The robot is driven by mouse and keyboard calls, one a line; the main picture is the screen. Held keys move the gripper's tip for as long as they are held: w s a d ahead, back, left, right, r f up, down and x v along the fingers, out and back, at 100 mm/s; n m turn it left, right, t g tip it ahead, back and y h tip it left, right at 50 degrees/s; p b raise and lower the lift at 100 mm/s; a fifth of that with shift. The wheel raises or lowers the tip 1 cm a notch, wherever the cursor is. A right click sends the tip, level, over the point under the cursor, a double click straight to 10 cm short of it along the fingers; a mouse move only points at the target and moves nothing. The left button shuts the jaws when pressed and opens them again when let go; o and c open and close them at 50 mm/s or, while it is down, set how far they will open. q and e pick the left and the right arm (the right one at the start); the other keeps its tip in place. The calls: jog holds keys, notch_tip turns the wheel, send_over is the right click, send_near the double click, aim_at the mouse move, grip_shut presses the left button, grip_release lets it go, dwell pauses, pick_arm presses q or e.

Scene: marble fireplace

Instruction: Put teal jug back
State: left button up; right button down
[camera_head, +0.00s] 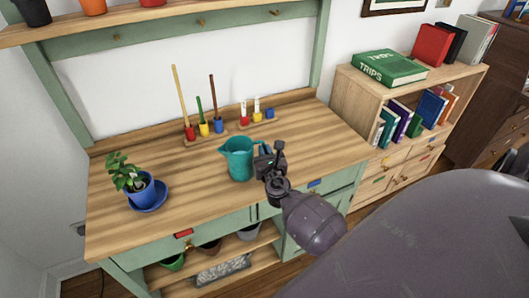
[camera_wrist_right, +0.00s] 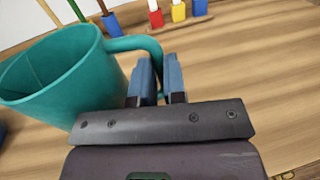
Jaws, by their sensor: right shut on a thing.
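The teal jug (camera_head: 238,163) is upright at the middle of the wooden bench top (camera_head: 190,208), spout to the left. I cannot tell whether its base touches the wood. My right gripper (camera_head: 266,152) comes from the front right and is shut on the jug's handle. In the right wrist view the jug (camera_wrist_right: 65,85) fills the left side, and its handle (camera_wrist_right: 135,43) runs to the fingers of my right gripper (camera_wrist_right: 157,72). The fingers hide the handle's lower part. My left gripper is not in view.
A blue pot (camera_head: 143,188) with a plant stands on a blue saucer at the left. A rack (camera_head: 205,135) with long-handled tools and a second rack (camera_head: 258,121) stand at the back. Bare wood lies right of the jug. A bookcase (camera_head: 350,98) stands further right.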

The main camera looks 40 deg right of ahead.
jog(key=shift+f, duration=0.15)
jog(key=c, duration=1.2)
grip_release()
jog(key=shift+r, duration=0.2)
jog(key=s+a+f+m+g+y, duration=0.1)
jog(key=s+a+f+m+y, duration=0.1)
jog(key=s+m, duration=0.7)
jog(key=s+a+f+m+g+y, duration=0.2)
jog(key=s+a+m, duration=0.4)
jog(key=s+m, duration=0.3)
jog(key=s+a+f+m+g+y, duration=0.2)
jog(key=s+a+f+m, duration=0.3)
jog(key=s+m, duration=0.4)
jog(key=shift+s+f+m+y, duration=0.15)
jog(key=shift+m+y, duration=0.55)
jog(key=shift+m, duration=0.8)
